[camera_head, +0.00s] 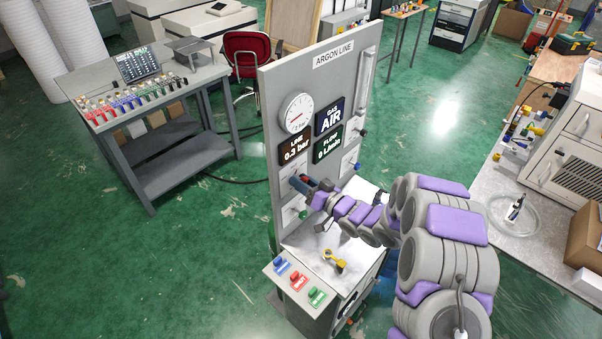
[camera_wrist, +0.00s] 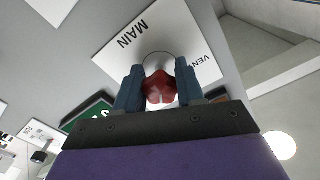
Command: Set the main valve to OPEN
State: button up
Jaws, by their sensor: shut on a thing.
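The grey ARGON LINE panel (camera_head: 290,84) stands upright in the middle of the head view. My gripper (camera_head: 303,184) is at its lower part, against the valve area. In the wrist view my gripper's (camera_wrist: 160,84) two blue fingers are closed on both sides of a red valve knob (camera_wrist: 159,88). The knob sits in front of a white plate (camera_wrist: 128,52) reading MAIN at one end and "VEN", cut off, at another. The knob's pointing direction is hard to tell. The gauge (camera_head: 297,113) sits above; displays read LINE 0.3 bar, GAS AIR and FLOW 0 L/min.
Blue, red and green switches (camera_head: 298,282) line the front ledge below the panel. A yellow fitting (camera_head: 334,260) lies on the bench top. Green floor is open at the left.

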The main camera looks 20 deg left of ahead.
jog(key=m+p, duration=0.2)
jog(key=shift+d+r+m, duration=0.1)
jog(key=shift+r+m, duration=0.05)
jog(key=shift+m, duration=0.15)
jog(key=shift+m+p, duration=1.05)
jog(key=shift+m, duration=0.15)
jog(key=shift+f, duration=0.2)
jog(key=o, duration=1)
jog(key=shift+w+d, duration=0.15)
jog(key=shift+d, duration=0.05)
jog(key=shift+r, duration=0.1)
